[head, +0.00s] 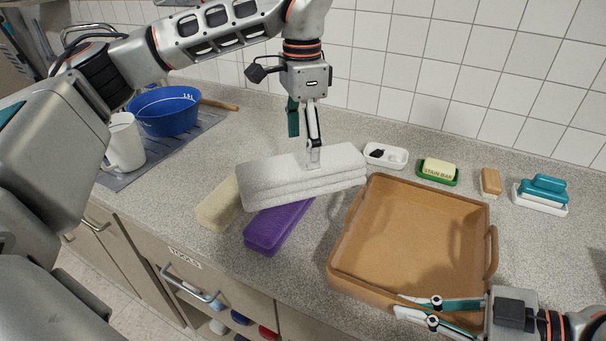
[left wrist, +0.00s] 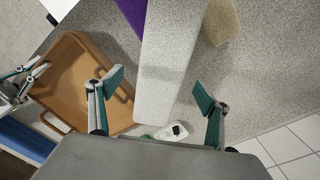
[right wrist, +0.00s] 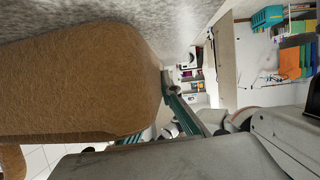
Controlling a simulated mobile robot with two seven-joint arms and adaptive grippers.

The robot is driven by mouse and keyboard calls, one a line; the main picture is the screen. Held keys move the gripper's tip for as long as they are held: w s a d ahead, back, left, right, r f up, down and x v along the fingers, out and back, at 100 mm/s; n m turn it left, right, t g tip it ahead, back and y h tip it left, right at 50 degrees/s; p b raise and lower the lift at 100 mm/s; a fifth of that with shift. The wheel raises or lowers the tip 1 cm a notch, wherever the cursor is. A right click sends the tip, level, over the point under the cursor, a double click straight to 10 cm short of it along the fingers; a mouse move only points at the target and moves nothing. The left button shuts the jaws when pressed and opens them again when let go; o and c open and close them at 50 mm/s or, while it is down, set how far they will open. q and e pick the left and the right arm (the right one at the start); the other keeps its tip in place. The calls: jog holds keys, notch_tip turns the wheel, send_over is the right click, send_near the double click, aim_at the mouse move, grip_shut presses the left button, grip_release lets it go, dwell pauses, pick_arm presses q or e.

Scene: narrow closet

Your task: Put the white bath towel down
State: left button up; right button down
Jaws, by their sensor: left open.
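The white bath towel (head: 305,178) is a folded, layered block, slightly tilted in the head view, over the purple towel (head: 275,225). My left gripper (head: 313,160) is at its upper side. In the left wrist view the open fingers (left wrist: 160,90) stand on either side of the white towel (left wrist: 170,60). I cannot tell whether the towel touches what is under it. My right gripper (head: 400,305) is at the front edge of the brown tray (head: 345,262); its fingers lie close together, and I cannot tell whether they are open or shut.
A beige towel (head: 218,205) lies left of the purple one. The tray is empty. Behind it stand a white dish (head: 386,155), a stain bar (head: 438,170) and brushes (head: 540,195). A blue basin (head: 165,112) and white jug (head: 124,145) stand at the left.

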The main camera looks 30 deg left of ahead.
aim_at(303, 160)
pick_arm(q)
jog(key=shift+w+f, duration=0.2)
jog(key=shift+f, duration=2.55)
jog(key=c, duration=1.8)
notch_tip(303, 160, up, 10)
jog(key=shift+r, duration=0.1)
